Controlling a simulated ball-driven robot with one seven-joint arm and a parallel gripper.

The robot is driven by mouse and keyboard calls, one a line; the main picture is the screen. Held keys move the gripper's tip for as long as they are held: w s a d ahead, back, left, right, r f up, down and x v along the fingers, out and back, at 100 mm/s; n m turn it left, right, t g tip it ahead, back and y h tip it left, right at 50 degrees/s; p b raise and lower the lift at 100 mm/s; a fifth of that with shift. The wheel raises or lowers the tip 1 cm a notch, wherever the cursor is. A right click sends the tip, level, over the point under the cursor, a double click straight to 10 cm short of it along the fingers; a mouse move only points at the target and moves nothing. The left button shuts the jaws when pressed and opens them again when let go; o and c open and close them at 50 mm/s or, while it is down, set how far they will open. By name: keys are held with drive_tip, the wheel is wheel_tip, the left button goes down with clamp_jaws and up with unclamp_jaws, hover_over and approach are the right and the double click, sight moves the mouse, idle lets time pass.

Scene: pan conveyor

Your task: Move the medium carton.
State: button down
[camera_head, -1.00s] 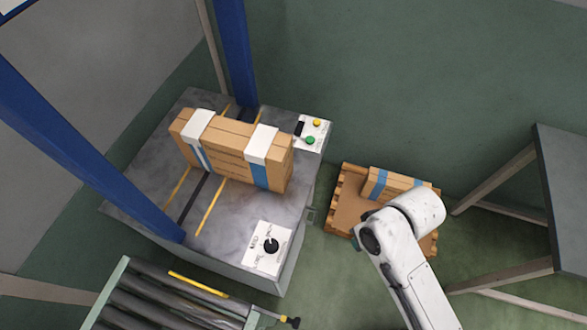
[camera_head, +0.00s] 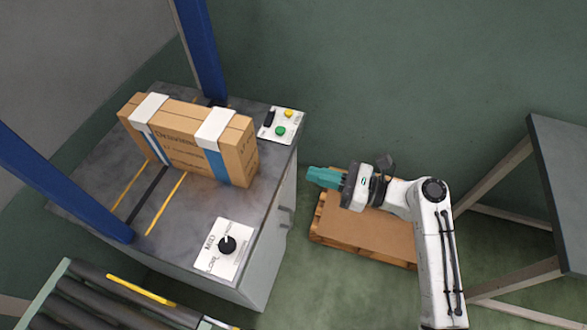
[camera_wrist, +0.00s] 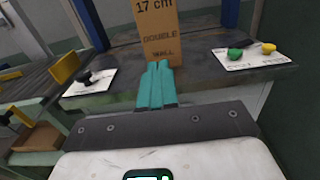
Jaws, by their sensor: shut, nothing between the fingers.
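A tall tan carton (camera_head: 190,142) with two white-and-blue bands stands upright on the grey table of the strapping machine in the head view. The wrist view shows its narrow end (camera_wrist: 172,32), marked "17 cm" and "DOUBLE WALL". I cannot tell whether it is the medium one. My gripper (camera_head: 312,176) has teal fingers, shut and empty, right of the machine table and pointing at the carton. The fingers (camera_wrist: 156,72) overlap the carton's lower end in the wrist view, but the head view shows a gap.
The grey machine table (camera_head: 95,160) has a green-and-yellow button panel (camera_head: 281,123) and a dial panel (camera_head: 225,247). Blue posts flank it. A roller conveyor (camera_head: 85,300) is at lower left. A wooden pallet (camera_head: 365,238) lies below my arm, partly hidden. A grey table (camera_head: 570,165) stands right.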

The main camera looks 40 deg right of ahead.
sight(250, 158)
drive_tip(key=x, duration=1.3)
drive_tip(key=shift+w+a, duration=0.1)
drive_tip(key=shift+w+a+r+p, duration=0.1)
drive_tip(key=shift+w+a+p, duration=0.25)
drive_tip(key=shift+p, duration=0.1)
drive_tip(key=p+x, duration=0.1)
drive_tip(key=x, duration=1.5)
drive_tip(key=shift+w+a+f, duration=0.15)
drive_tip(key=shift+w+f, duration=0.05)
